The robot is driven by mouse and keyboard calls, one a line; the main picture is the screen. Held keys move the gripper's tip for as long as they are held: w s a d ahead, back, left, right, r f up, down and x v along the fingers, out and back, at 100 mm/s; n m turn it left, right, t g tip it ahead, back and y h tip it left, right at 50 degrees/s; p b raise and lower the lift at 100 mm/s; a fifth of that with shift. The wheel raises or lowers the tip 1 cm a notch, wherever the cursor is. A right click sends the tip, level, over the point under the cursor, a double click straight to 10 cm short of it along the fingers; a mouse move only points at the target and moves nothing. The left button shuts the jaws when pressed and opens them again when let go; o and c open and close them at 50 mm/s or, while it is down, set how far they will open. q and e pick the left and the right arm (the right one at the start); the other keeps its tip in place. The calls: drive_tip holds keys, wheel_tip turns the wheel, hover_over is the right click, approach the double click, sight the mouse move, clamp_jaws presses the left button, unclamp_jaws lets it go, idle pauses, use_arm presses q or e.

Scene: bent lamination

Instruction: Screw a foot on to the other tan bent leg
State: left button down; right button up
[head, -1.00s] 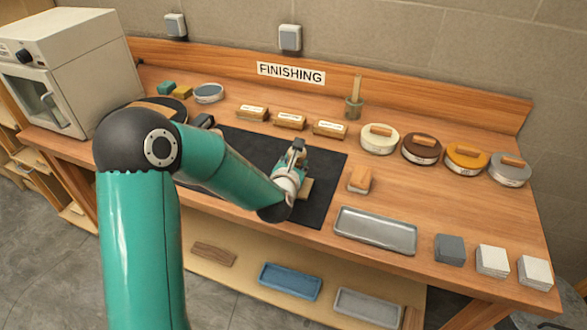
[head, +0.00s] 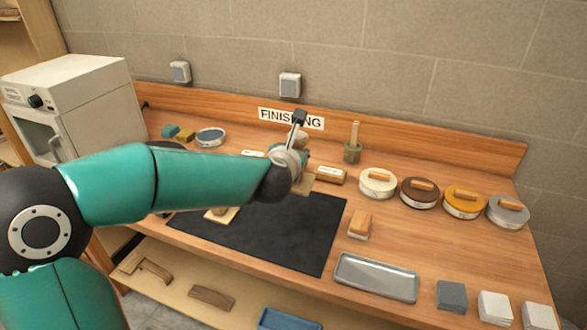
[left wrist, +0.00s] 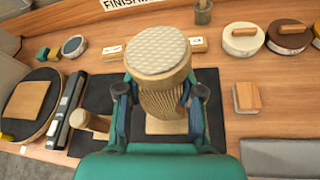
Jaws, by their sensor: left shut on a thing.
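My left gripper (head: 293,155) is shut on a tan wooden piece, raised near the back edge of the black mat. In the left wrist view its fingers (left wrist: 160,102) close from both sides on a ridged stem (left wrist: 163,100). Above the stem is a wide round head (left wrist: 158,50) with a pale, textured face. A flat tan block (left wrist: 166,127) shows below; I cannot tell if it is joined to the stem. Another tan piece, a short cylinder on a flat plate (head: 222,214), lies on the mat's left; it also shows in the left wrist view (left wrist: 91,124). My right gripper is out of view.
The black mat (head: 285,235) is mostly bare. Labelled blocks (head: 331,174) and round tins (head: 378,182) stand behind and right. A sanding block (head: 360,224) and grey tray (head: 377,277) lie right. A bent brown piece (head: 147,268) is on the lower shelf.

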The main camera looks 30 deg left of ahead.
use_arm(q)
drive_tip(key=shift+r, duration=0.8)
drive_tip(key=c, duration=1.4)
unclamp_jaws()
clamp_jaws()
